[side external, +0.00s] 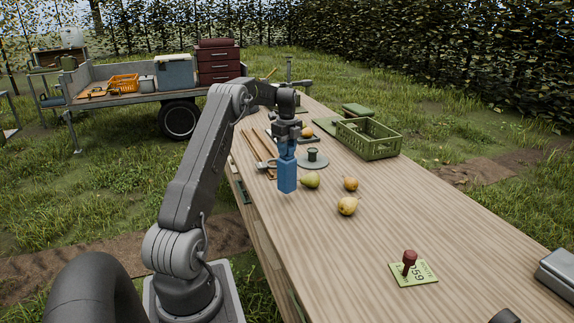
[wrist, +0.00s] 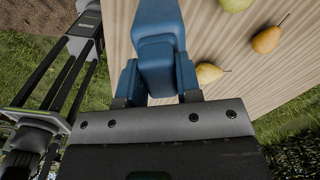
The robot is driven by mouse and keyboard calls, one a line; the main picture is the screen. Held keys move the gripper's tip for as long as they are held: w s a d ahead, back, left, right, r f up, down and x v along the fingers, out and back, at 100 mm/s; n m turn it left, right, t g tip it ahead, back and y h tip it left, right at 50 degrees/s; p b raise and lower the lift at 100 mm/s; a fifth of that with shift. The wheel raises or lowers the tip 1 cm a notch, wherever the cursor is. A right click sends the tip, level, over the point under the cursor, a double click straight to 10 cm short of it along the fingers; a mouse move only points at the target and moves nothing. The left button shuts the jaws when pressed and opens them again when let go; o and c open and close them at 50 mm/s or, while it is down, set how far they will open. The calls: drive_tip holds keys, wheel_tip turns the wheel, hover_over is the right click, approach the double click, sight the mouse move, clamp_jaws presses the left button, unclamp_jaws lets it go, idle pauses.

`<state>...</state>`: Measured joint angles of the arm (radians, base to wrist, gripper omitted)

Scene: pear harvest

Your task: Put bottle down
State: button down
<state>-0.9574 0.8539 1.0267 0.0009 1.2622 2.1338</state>
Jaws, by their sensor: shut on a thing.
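My gripper (side external: 286,150) points down over the near-left part of the wooden table (side external: 385,235) and is shut on a blue bottle (side external: 287,177). The bottle hangs upright below the jaws. Its base is at or just above the tabletop; I cannot tell whether it touches. In the wrist view the bottle (wrist: 158,45) sits between the two blue fingers of my gripper (wrist: 158,82), and its far end runs out of the picture's top.
A green pear (side external: 310,181) lies close right of the bottle, with two yellow pears (side external: 347,205) (side external: 350,184) beyond. Behind are a spool on a round plate (side external: 312,158), wooden strips (side external: 258,150) and a green crate (side external: 368,145). A red-handled stamp (side external: 409,262) stands on a green tag. The table's middle right is clear.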

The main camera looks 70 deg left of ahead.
sight(287, 158)
drive_tip(key=shift+f, duration=1.95)
drive_tip(key=c, duration=0.8)
unclamp_jaws()
drive_tip(key=shift+f, duration=0.15)
